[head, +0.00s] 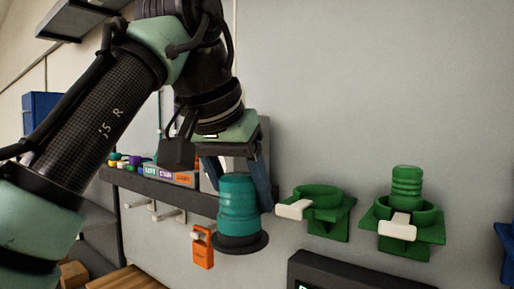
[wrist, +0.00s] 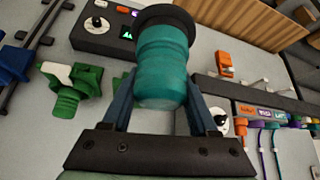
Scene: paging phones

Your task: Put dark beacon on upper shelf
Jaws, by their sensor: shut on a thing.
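My gripper (head: 238,185) is shut on a teal ribbed beacon (head: 239,208) with a wide black flange at its lower end. In the head view the beacon hangs upright, flange down, in front of the wall, clear of the holders. In the wrist view the beacon (wrist: 162,65) sits between my two blue fingers, its black flange (wrist: 166,17) farthest from the palm. No other dark beacon stands out. A dark shelf (head: 75,18) shows high at the upper left, partly cut off by the frame. My arm hides part of the wall.
An empty green wall holder (head: 322,205) is to the right. Beside it another green holder (head: 425,238) carries a green beacon (head: 406,185). A lower dark ledge (head: 178,196) with labelled boxes runs behind my gripper. An orange tag (head: 203,248) hangs below it. A dark panel (head: 345,272) is below right.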

